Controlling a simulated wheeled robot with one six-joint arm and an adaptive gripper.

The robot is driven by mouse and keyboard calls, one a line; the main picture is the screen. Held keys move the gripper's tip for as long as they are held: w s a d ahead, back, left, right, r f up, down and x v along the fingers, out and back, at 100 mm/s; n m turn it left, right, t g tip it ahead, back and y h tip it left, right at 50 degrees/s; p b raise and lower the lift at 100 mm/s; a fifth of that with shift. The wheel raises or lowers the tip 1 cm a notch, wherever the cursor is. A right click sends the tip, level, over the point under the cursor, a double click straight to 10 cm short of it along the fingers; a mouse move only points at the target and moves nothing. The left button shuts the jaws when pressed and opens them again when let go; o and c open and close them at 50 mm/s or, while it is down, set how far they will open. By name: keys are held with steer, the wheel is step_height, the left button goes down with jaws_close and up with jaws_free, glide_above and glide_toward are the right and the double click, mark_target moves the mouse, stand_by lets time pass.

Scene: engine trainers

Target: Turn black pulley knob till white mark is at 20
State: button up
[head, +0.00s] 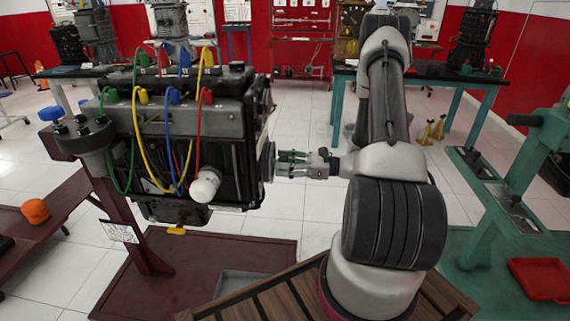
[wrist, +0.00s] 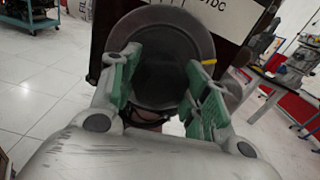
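The black pulley (wrist: 165,35) fills the middle of the wrist view as a dark round disc with a wide rim. A yellow mark shows on its right edge; I cannot make out a white mark. A white label (wrist: 222,14) with black lettering, partly cut off, sits above it. In the head view the pulley (head: 267,162) is edge-on at the engine's right side. My gripper (wrist: 163,85) has its green-padded fingers spread on either side of the dark centre. It faces the pulley in the head view (head: 285,163). I cannot tell whether the pads touch the knob.
The engine trainer (head: 190,120) with coloured cables stands on a dark red stand (head: 190,265). A white cylindrical filter (head: 205,187) juts from its front. A green stand (head: 505,190) with a red tray (head: 542,279) is at right. Open tiled floor lies behind.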

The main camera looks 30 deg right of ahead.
steer(key=shift+c, duration=1.3)
steer(key=shift+m, duration=0.4)
steer(key=m, duration=0.3)
steer(key=shift+m, duration=0.3)
steer(key=m, duration=0.5)
steer(key=shift+m, duration=0.3)
steer(key=m, duration=0.9)
steer(key=shift+m, duration=0.3)
